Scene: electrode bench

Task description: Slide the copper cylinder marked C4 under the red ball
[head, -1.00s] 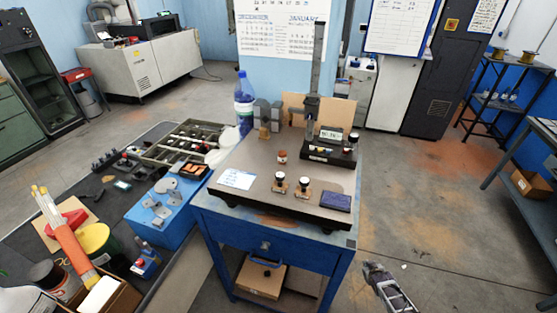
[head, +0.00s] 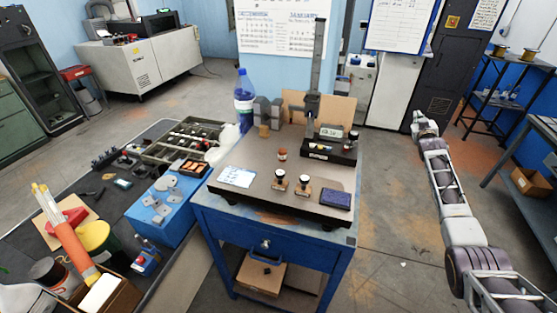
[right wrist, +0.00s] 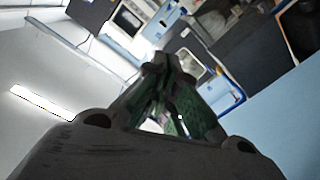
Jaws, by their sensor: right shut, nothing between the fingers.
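A small copper-coloured cylinder (head: 282,154) stands upright on the brown top plate of the blue bench in the head view; its marking is too small to read. I cannot make out a red ball. A tall stand (head: 314,85) with a gauge rises from a black base (head: 329,150) at the plate's back right. My right gripper is shut and empty in the right wrist view (right wrist: 168,66), pointing towards the upper room. In the head view my right arm stretches up on the right, well clear of the bench. My left gripper is not in view.
A brass cylinder (head: 264,130), grey blocks and a bottle (head: 243,95) stand behind.

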